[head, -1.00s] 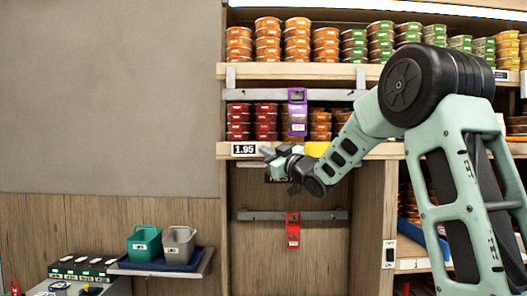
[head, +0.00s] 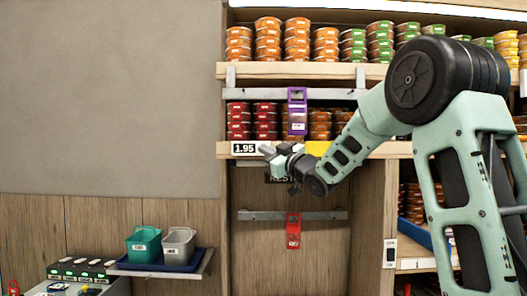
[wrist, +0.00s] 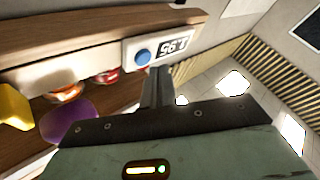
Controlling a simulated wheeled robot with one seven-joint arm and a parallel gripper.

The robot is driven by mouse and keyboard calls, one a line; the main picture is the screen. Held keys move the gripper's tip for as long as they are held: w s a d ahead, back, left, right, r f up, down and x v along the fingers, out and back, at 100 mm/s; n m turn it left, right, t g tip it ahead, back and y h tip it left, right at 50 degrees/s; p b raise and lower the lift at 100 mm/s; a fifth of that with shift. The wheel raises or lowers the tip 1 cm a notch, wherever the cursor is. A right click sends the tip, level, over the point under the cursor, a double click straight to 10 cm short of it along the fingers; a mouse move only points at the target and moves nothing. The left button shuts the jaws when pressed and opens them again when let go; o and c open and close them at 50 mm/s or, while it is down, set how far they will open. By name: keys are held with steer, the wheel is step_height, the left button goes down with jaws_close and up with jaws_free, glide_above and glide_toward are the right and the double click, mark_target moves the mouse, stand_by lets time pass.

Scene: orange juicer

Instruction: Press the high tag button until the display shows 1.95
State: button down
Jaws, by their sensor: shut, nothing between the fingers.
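The high tag display (head: 244,148) is on the front edge of the middle shelf and reads 1.95. It also shows in the wrist view, turned upside down (wrist: 172,46), with a round blue button (wrist: 143,57) beside it on the same white plate. My gripper (head: 266,151) is at the shelf edge, just right of the display. In the wrist view my gripper's fingers (wrist: 156,74) are together and empty, with their tips close to the blue button. I cannot tell whether they touch it. In the head view the button is hidden.
A purple holder (head: 297,111) and a red one (head: 293,231) hang from rails. Stacked tins (head: 268,38) fill the shelves. A green bin (head: 144,245) and a grey bin (head: 179,246) stand on a tray at lower left. The wall left of the shelf is clear.

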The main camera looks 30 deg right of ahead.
steer(key=shift+s+a+b, duration=0.7)
steer(key=shift+s, duration=0.35)
steer(key=shift+s+a+b, duration=0.65)
steer(key=shift+s+a, duration=0.05)
steer(key=shift+s, duration=0.35)
steer(key=shift+s+a+b, duration=0.5)
steer(key=shift+s+a, duration=0.05)
steer(key=shift+s, duration=0.25)
steer(key=shift+s+a+b, duration=0.5)
steer(key=shift+s+a, duration=0.05)
steer(key=shift+s, duration=0.3)
steer(key=shift+s+a+b, duration=0.5)
steer(key=shift+s+a, duration=0.05)
steer(key=shift+s, duration=0.25)
